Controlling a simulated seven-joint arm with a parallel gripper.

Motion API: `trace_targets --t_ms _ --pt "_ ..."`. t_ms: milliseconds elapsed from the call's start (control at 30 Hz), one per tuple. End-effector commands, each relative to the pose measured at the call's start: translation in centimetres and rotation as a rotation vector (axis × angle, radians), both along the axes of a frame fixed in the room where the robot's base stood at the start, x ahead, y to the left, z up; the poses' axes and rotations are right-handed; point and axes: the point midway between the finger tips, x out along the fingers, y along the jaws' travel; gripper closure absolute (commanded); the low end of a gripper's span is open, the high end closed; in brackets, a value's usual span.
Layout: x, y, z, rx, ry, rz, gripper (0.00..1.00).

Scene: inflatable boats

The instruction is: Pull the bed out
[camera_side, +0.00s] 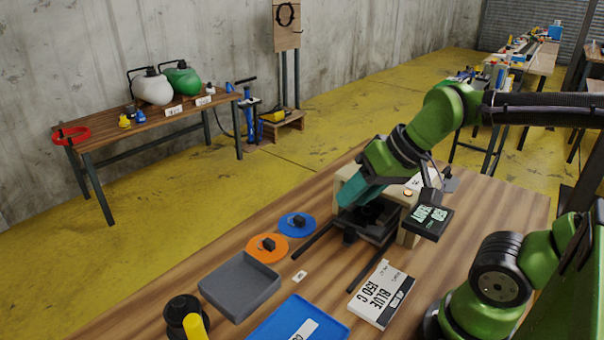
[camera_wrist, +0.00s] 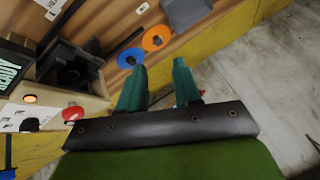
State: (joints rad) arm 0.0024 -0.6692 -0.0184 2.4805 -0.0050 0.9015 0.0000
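The bed looks to be the dark plate (camera_side: 378,229) in the beige press-like machine (camera_side: 409,237), at the upper end of two black rails (camera_side: 362,275). The machine also shows at the left of the wrist view (camera_wrist: 92,104), with the dark bed area (camera_wrist: 73,68) in its opening. My gripper (camera_side: 348,200) is over the machine's left part in the side view, where its arm hides some of the machine. In the wrist view my gripper (camera_wrist: 160,66) has its two teal fingers apart with nothing between them, to the right of the machine.
A blue disc (camera_side: 297,226) and an orange disc (camera_side: 266,251), each with a dark knob, lie left of the rails. A grey tray (camera_side: 238,292), a blue tray (camera_side: 275,322) and a white labelled box (camera_side: 383,295) are nearer. A display (camera_side: 431,220) juts from the machine.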

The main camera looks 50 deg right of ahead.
Motion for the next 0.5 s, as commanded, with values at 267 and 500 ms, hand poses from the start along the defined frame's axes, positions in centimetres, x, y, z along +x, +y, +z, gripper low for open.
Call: trace_targets --t_ms 267,500 --pt "5.2 -5.8 -2.9 0.040 0.328 -0.247 0.43" --pt "7.8 -11.4 -4.8 0.030 0.557 -0.564 0.43"
